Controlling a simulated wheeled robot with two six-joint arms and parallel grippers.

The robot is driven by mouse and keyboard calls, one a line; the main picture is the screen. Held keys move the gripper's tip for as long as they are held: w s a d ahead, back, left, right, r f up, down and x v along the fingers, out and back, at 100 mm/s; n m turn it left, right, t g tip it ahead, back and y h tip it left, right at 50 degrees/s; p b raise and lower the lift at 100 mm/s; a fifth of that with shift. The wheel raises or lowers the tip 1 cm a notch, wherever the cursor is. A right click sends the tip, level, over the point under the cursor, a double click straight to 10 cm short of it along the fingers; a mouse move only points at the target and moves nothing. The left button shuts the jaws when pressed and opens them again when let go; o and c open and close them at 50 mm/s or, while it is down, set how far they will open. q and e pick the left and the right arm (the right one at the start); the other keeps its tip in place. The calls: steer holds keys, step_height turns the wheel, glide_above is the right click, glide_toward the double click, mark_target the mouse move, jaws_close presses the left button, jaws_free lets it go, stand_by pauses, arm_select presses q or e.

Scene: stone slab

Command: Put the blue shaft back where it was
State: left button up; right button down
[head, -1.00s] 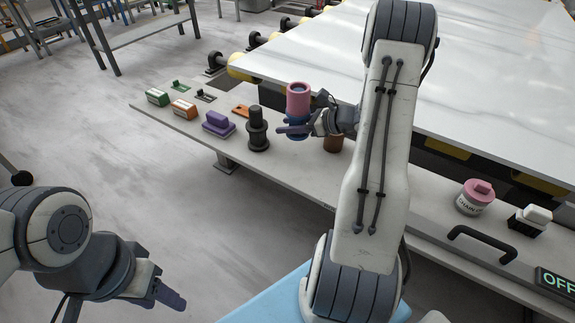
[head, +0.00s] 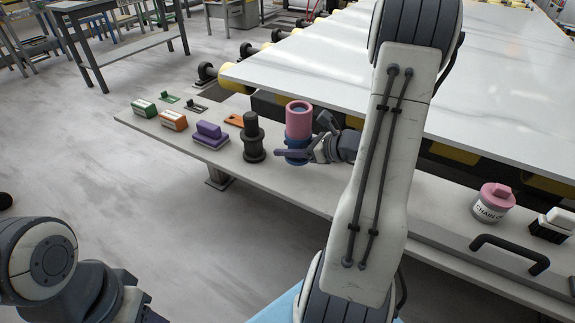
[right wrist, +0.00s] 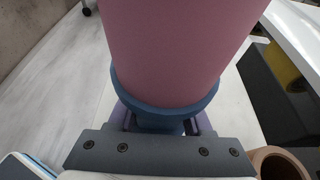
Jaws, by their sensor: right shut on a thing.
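The blue shaft (head: 297,143) stands upright with a pink sleeve (head: 298,118) around its upper part. My right gripper (head: 292,155) is shut on the blue shaft below the sleeve, right of a black shaft (head: 253,140). In the right wrist view, the blue shaft's collar (right wrist: 165,106) shows under the pink sleeve (right wrist: 180,45), between my fingers. I cannot tell whether its foot touches the shelf. My left gripper (head: 140,306) is at the bottom left, partly cut off by the frame edge, away from the objects.
The narrow grey shelf (head: 330,190) runs along the stone slab (head: 300,72). A purple block (head: 210,135), orange block (head: 174,120) and green block (head: 144,108) stand left of the black shaft. A brown ring (right wrist: 280,165) is close by. A pink-lidded jar (head: 492,202) and black handle (head: 510,252) are at right.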

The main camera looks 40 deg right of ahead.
mark_target(288, 170)
steer(key=shift+s+a+f, duration=0.25)
steer(key=shift+a+f, duration=0.1)
steer(key=shift+a, duration=0.1)
steer(key=shift+f+b, duration=0.55)
steer(key=shift+f, duration=1.35)
steer(key=shift+f, duration=0.2)
steer(key=shift+c, duration=1.6)
jaws_free()
steer(key=shift+r, duration=0.15)
